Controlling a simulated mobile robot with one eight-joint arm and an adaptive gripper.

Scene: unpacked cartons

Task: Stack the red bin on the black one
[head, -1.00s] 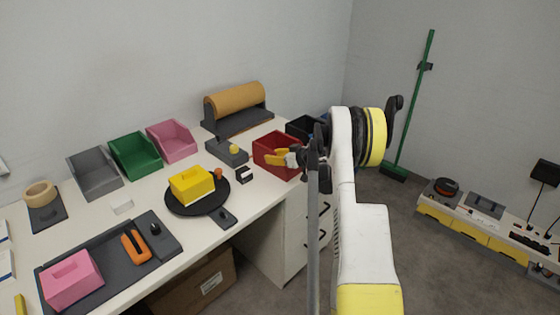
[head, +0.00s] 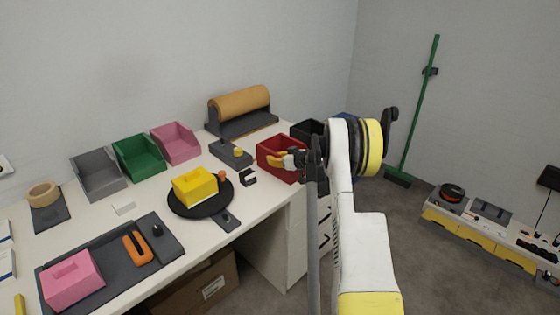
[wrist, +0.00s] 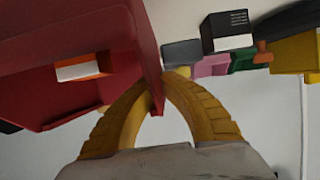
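The red bin (head: 268,156) is at the far right end of the white desk. My gripper (head: 288,160) is at its right front side. In the wrist view the yellow fingers (wrist: 164,78) straddle a wall of the red bin (wrist: 125,28), one on each side, and their tips close on it. I cannot tell whether the bin is clear of the desk. The black bin (head: 304,131) stands just behind and right of the red one, partly hidden by my arm.
Grey (head: 98,175), green (head: 138,158) and pink (head: 176,143) bins line the wall side. A paper roll holder (head: 240,110) stands behind the red bin. A yellow box (head: 194,186) sits on a black disc. A bit of blue (head: 347,117) shows behind my arm.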

